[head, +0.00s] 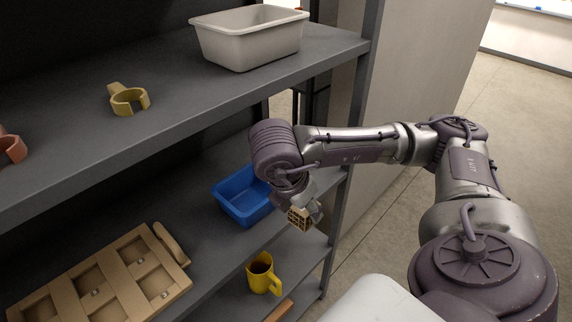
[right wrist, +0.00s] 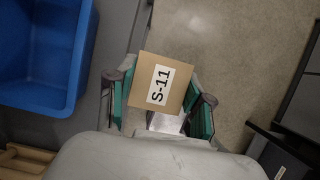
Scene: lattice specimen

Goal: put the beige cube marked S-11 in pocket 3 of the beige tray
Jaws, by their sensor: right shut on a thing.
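The beige cube marked S-11 (head: 298,218) has a lattice face in the head view. Its S-11 label faces up in the right wrist view (right wrist: 163,84). My right gripper (head: 304,212) is shut on it, with green-padded fingers on either side in the wrist view (right wrist: 160,100). It holds the cube in the air by the shelf's right end, right of the blue bin. The beige tray (head: 120,277) lies at lower left on the middle shelf, and the pockets I see look empty. Its pocket numbers are not readable. My left gripper is not in view.
A blue bin (head: 243,208) stands between the tray and my right gripper. A yellow mug (head: 262,277) stands on the shelf below. A grey-white bin (head: 250,38) and a yellow clip-like ring (head: 128,101) are on the upper shelf. A shelf post (head: 342,215) stands close to the gripper's right.

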